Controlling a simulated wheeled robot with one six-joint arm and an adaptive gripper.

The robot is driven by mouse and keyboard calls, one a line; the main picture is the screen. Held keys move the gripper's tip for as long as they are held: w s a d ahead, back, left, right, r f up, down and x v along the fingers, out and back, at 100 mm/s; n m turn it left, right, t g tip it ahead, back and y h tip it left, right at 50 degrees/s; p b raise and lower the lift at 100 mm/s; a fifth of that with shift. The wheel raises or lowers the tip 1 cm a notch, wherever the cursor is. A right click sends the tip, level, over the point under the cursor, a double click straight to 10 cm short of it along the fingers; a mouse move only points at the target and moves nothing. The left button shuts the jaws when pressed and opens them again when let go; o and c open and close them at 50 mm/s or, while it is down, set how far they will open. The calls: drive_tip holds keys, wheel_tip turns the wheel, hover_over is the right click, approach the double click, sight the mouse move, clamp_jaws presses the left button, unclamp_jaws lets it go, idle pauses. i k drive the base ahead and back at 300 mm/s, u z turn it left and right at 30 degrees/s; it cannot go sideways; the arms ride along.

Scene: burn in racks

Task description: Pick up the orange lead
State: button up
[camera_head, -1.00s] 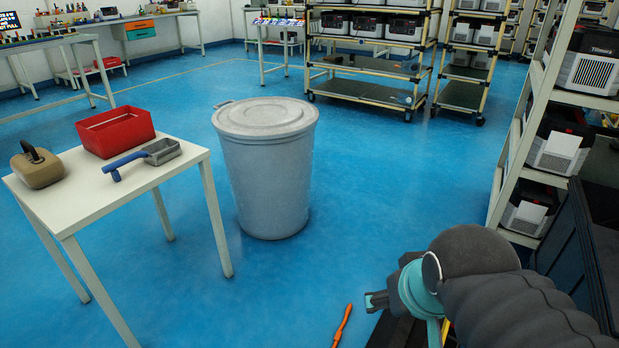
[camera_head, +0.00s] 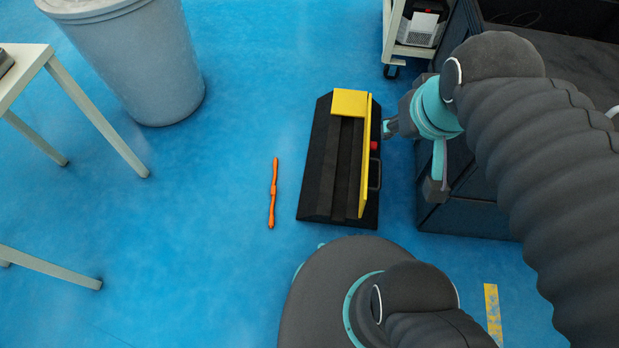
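The orange lead (camera_head: 273,193) lies on the blue floor near the middle of the head view. It is a thin, slightly wavy strip running up and down the picture. It lies left of a black and yellow floor piece, apart from it. My gripper (camera_head: 388,128) shows at the end of my arm, right of the lead and above the right side of the floor piece. It is well away from the lead. It is small and seen from the side, so I cannot tell whether its fingers are open or shut.
The black base (camera_head: 318,165) with a yellow upright plate (camera_head: 364,160) stands between the lead and my arm. A grey bin (camera_head: 150,70) is at the upper left, with white table legs (camera_head: 95,115) at the left. A dark cabinet (camera_head: 465,215) stands right. Floor left of the lead is clear.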

sight(273, 188)
drive_tip(key=z, duration=2.8)
drive_tip(key=k, duration=2)
drive_tip(key=u, duration=1.85)
